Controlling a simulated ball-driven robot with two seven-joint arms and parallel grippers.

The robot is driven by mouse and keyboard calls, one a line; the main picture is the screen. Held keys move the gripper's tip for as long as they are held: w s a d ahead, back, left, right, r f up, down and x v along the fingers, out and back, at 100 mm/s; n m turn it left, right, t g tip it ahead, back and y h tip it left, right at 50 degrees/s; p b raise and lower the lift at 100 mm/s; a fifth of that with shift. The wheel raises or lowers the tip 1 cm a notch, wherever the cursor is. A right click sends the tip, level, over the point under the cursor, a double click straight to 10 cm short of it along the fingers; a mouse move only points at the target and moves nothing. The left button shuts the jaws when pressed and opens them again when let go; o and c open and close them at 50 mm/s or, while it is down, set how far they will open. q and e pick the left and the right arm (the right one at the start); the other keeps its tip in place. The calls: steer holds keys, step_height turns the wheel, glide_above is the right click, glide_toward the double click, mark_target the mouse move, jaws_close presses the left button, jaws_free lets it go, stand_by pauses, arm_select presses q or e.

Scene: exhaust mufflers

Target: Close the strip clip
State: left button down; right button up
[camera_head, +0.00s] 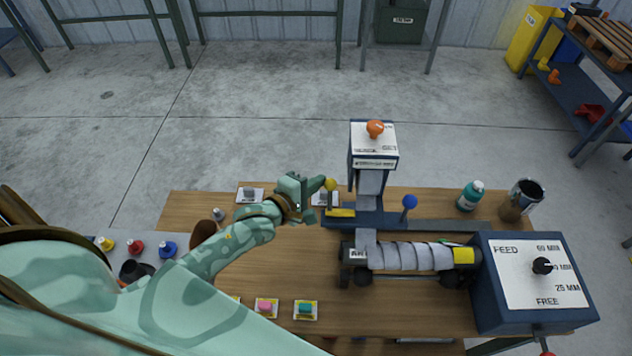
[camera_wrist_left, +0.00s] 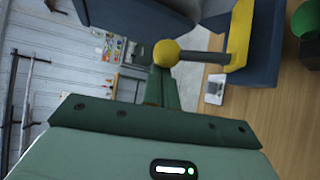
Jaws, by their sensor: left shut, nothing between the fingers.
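What looks like the strip clip is a yellow bar (camera_head: 341,213) on a dark blue block, with a lever ending in a yellow ball knob (camera_head: 330,184). The lever stands up from the bar in the head view. In the left wrist view the knob (camera_wrist_left: 167,53) and its grey stem run sideways from the yellow bar (camera_wrist_left: 239,35). My left gripper (camera_head: 320,184) is shut and empty, its fingertips right at the knob. In the left wrist view the gripper (camera_wrist_left: 158,84) lies just beside the knob; whether they touch I cannot tell. My right gripper is not in view.
A grey strip (camera_head: 400,257) is wound around a muffler on the wooden table (camera_head: 300,265). A feed box (camera_head: 535,285) stands right. A dispenser with an orange knob (camera_head: 375,129) stands behind the clip. A blue-knobbed lever (camera_head: 409,202) is to its right.

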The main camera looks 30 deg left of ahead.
arm_select(q)
steer(key=s+m+t, duration=0.1)
steer(key=s+d+m+t+b, duration=0.1)
steer(key=s+r+m+t, duration=0.1)
steer(key=t, duration=0.1)
steer(key=shift+s+d+h+b, duration=0.1)
steer(key=shift+d+h+b, duration=0.2)
steer(key=shift+s, duration=0.1)
stand_by(0.7)
